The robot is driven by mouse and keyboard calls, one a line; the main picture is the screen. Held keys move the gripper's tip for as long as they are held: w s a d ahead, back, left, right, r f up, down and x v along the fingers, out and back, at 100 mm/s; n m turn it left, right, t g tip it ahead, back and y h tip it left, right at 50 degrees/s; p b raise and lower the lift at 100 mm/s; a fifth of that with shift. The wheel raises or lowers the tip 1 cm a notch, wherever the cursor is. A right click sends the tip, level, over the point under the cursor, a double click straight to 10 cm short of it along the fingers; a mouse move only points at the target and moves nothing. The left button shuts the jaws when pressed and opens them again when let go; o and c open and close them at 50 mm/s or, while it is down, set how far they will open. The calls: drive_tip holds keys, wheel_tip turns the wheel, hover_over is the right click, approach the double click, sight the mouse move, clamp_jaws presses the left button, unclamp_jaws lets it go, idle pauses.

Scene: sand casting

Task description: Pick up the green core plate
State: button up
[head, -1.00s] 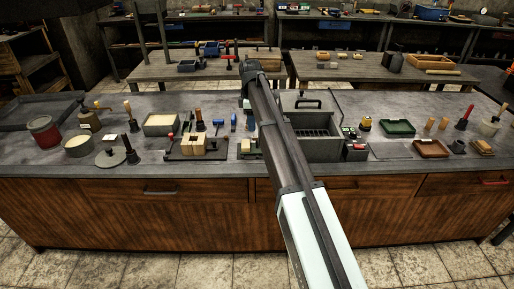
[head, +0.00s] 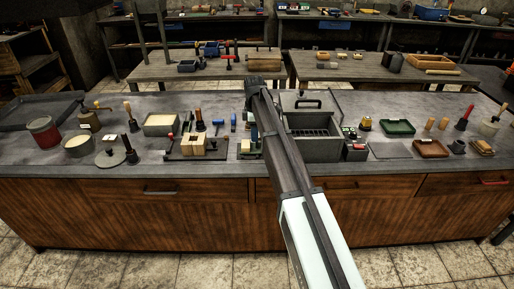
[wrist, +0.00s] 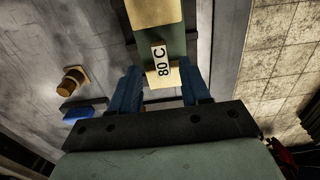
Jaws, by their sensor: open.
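The green core plate (wrist: 176,42) shows at the top middle of the wrist view. It carries cream blocks and a white label reading "80 C" (wrist: 161,60). My gripper (wrist: 159,70) is open, its two blue fingers apart. In the picture, the near end of the plate with its label and a cream block lies between the fingertips. I cannot tell the height gap or whether the fingers touch it. In the head view the plate (head: 246,155) is on the grey bench just left of my arm, partly hidden by it. My fingers are not clear there.
A grey box with a grate (head: 313,146) stands right of my arm. Small blue-handled tools (head: 233,122) lie behind the plate. A green tray (head: 398,127) sits farther right.

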drive_tip(key=shift+s+d+f, duration=0.1)
drive_tip(key=shift+d+f, duration=0.05)
drive_tip(key=shift+f, duration=0.7)
drive_tip(key=shift+s+d+f, duration=0.1)
drive_tip(key=shift+d+f, duration=0.1)
drive_tip(key=shift+f, duration=0.6)
drive_tip(key=shift+d+f, duration=0.15)
drive_tip(key=shift+f, duration=0.7)
drive_tip(key=shift+c, duration=0.4)
clamp_jaws()
